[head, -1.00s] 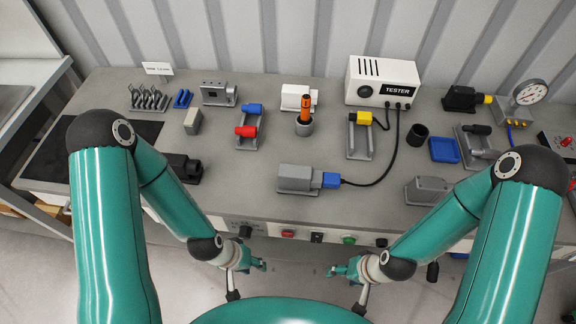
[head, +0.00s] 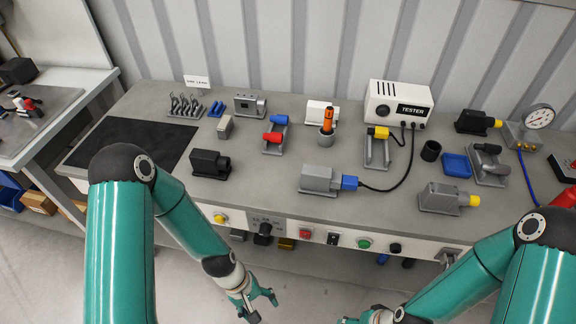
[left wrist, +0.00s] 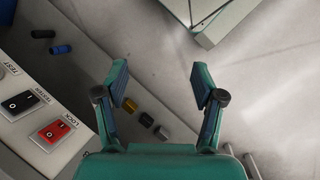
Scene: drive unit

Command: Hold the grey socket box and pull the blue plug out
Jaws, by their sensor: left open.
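The grey socket box (head: 318,179) sits on the bench near its front edge, in the middle of the head view. The blue plug (head: 349,183) is in its right end, and a black cable runs from the plug to the tester. My left gripper (head: 258,302) is open and empty, in front of the bench and below its top, to the lower left of the box. In the left wrist view its two fingers (left wrist: 160,85) are spread with nothing between them. My right gripper (head: 356,320) is at the bottom edge of the head view, partly cut off; its jaws are unclear.
The white tester (head: 397,104) stands behind the box. A black connector block (head: 210,163) lies left of the box, and a grey block with a yellow end (head: 447,199) lies right. The bench's front panel has a red switch (head: 305,233), also in the left wrist view (left wrist: 53,132).

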